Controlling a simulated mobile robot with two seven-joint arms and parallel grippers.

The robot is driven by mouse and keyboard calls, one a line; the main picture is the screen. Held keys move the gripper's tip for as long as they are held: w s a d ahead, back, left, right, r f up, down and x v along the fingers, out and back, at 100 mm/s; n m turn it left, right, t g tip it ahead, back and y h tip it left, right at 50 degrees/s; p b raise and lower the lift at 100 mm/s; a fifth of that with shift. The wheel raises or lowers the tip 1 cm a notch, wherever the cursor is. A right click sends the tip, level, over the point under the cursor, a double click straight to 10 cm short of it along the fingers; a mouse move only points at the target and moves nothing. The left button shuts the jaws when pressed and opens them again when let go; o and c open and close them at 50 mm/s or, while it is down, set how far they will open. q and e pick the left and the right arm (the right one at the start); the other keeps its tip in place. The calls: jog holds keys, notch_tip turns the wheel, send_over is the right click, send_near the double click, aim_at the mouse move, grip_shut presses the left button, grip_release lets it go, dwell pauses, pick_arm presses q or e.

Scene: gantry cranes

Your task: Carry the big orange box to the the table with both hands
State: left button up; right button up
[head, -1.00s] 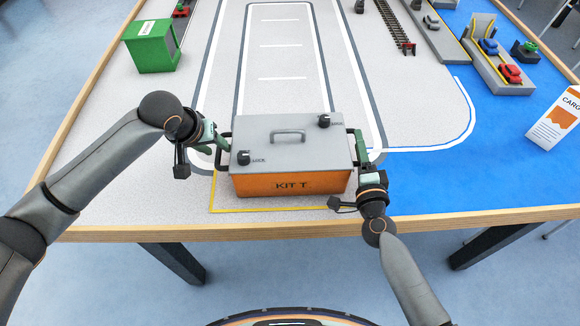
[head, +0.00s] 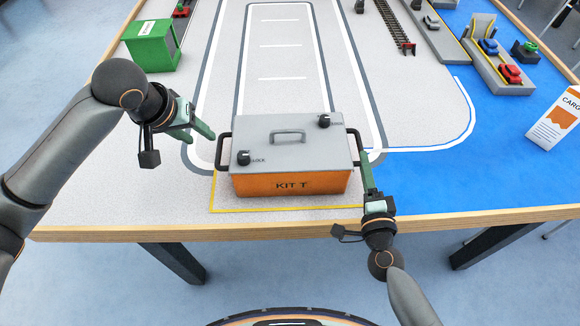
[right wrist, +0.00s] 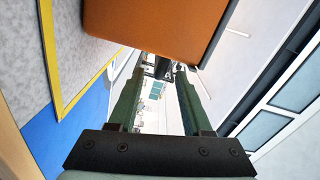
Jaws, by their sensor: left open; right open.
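The big orange box (head: 291,183) has a grey lid with a top handle, two black knobs and a black handle on each side. It sits on the table (head: 120,205), on a yellow-outlined area near the front edge. My left gripper (head: 207,133) is open and empty, up and left of the box's left handle (head: 223,150), apart from it. My right gripper (head: 366,172) is open beside the box's right side, close to the right handle (head: 357,147). In the right wrist view its two green fingers (right wrist: 158,95) are apart, with the orange box (right wrist: 155,25) just beyond them.
A green container (head: 150,47) stands at the table's back left. A white cargo carton (head: 555,122) is at the right. Toy cars, ramps and a track (head: 395,25) are at the back right. The table around the box is mostly clear.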

jog(key=s, duration=0.5)
jog(key=shift+s, duration=0.35)
